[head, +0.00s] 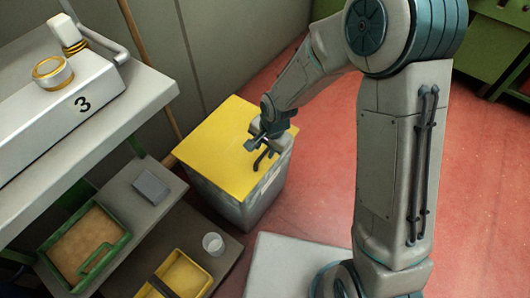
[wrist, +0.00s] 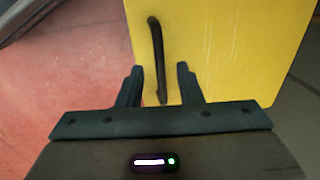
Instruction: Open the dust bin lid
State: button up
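The dust bin is a grey box (head: 266,198) with a flat yellow lid (head: 218,137) that lies closed on top. The lid also fills much of the wrist view (wrist: 225,50). A dark bar handle (wrist: 155,50) is fixed near one edge of the lid; it also shows in the head view (head: 259,161). My gripper (head: 258,146) is over the lid at the handle's side, pointing down at it. In the wrist view my gripper (wrist: 159,69) is open, with the handle's near end between its two fingers. I cannot tell whether either finger touches the handle.
At the left stands a workbench (head: 150,92) with a white box marked 3 (head: 40,120) and a tape roll (head: 52,73). Lower shelves hold a green-rimmed tray (head: 122,243), a yellow tray (head: 205,281) and a cup (head: 213,243). Red floor (head: 310,190) is clear right of the bin.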

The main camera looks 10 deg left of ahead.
jog(key=shift+a+f, duration=0.1)
jog(key=shift+f, duration=0.7)
grip_shut()
jog(key=shift+w+r, duration=0.1)
jog(key=shift+r, duration=0.05)
